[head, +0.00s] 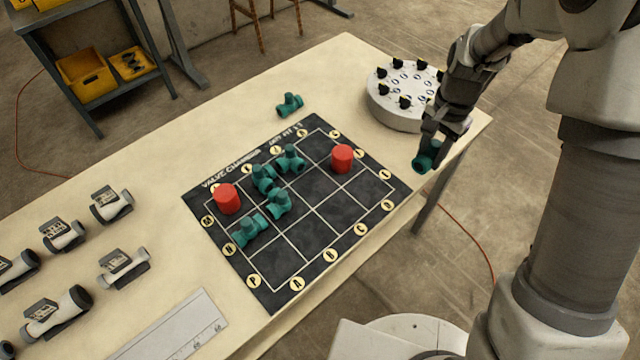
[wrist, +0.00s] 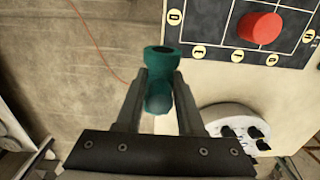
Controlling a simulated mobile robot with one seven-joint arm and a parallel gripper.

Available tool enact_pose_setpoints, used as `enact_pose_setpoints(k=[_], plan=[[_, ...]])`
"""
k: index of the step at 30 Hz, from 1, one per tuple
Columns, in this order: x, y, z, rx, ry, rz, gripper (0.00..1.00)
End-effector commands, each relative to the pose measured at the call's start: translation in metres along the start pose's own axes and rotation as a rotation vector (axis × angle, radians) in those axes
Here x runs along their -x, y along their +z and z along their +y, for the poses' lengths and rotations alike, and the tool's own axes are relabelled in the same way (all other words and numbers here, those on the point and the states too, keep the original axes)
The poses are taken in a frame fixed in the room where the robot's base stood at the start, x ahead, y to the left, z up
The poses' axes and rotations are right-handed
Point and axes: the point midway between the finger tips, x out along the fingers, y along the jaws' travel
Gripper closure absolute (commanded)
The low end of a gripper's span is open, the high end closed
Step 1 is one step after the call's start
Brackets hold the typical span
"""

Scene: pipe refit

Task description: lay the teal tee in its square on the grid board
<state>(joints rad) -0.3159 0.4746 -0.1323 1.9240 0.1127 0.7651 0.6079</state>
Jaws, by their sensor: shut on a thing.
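My gripper (head: 430,145) is shut on a teal tee (head: 424,162) and holds it above the table's right end, to the right of the grid board. In the wrist view the tee (wrist: 162,68) sits between the two fingers (wrist: 161,85). The dark grid board (head: 330,228) has white lines and round lettered labels along its edges. Several other teal fittings (head: 279,204) lie on its left part. Two red cylinders (head: 227,199) (head: 342,158) stand on it. One more teal fitting (head: 289,104) lies on the table behind the board.
A round white stand (head: 396,112) with black knobs is at the table's back right, close to my gripper. Several grey and white fittings (head: 112,204) and a white ruled plate (head: 180,328) are at the left. The board's front right squares are clear.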

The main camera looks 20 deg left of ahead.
Motion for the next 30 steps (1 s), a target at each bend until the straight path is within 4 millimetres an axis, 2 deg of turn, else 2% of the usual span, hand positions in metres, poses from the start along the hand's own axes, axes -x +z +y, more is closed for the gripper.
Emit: enact_pose_setpoints(k=[1, 3, 8, 14, 21, 30], plan=[[0.0, 0.008, -0.015, -0.059, 0.002, -0.001, 1.0], [-0.002, 0.018, -0.034, -0.158, 0.003, -0.004, 1.0], [-0.005, 0.044, -0.074, -0.382, 0.007, -0.006, 1.0], [-0.01, 0.084, -0.122, -0.66, 0.012, -0.003, 1.0], [-0.015, 0.143, -0.173, -0.987, 0.011, 0.007, 1.0], [-0.021, 0.223, -0.222, -1.361, -0.003, 0.02, 1.0]])
